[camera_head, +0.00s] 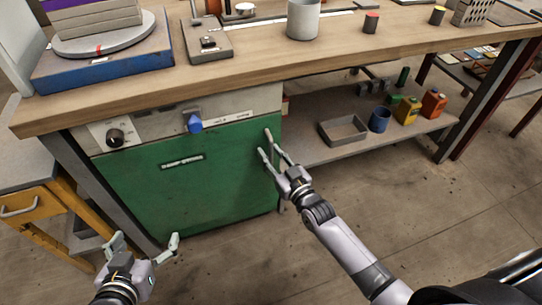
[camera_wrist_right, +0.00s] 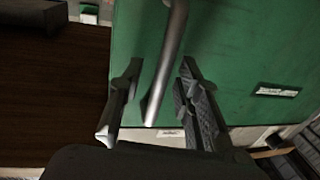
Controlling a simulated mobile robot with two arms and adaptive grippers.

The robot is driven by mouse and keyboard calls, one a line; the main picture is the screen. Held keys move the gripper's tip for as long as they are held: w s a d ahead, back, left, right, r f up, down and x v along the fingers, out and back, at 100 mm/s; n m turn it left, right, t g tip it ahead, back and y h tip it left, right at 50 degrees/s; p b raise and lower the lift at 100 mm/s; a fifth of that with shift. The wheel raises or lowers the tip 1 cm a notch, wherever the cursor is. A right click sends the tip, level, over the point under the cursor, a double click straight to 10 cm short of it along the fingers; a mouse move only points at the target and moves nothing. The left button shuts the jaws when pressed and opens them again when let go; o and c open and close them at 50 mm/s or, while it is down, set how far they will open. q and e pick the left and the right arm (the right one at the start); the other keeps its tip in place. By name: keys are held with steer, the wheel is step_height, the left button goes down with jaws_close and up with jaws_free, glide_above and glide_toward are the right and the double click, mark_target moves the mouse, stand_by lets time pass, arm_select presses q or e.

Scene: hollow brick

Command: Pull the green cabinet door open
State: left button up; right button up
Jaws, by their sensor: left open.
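The green cabinet door (camera_head: 190,180) sits under the workbench, with a small label plate (camera_head: 182,160) on it. It looks shut. My right gripper (camera_head: 266,143) is at the door's right edge, fingers pointing at it. In the right wrist view a grey metal bar handle (camera_wrist_right: 168,65) runs between the two open fingers of my right gripper (camera_wrist_right: 158,88), with a visible gap to each finger. The handle cannot be made out clearly in the head view. My left gripper (camera_head: 147,241) is open and empty, low in front of the door's lower left.
A panel with a black knob (camera_head: 115,137) and a blue knob (camera_head: 194,123) lies above the door. An open shelf (camera_head: 310,148) with a tray (camera_head: 343,130) and containers is to the right. A yellow drawer unit (camera_head: 30,207) stands left. The floor in front is clear.

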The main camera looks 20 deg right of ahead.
steer(key=shift+w, duration=0.1)
jaws_close()
stand_by(0.4)
stand_by(0.5)
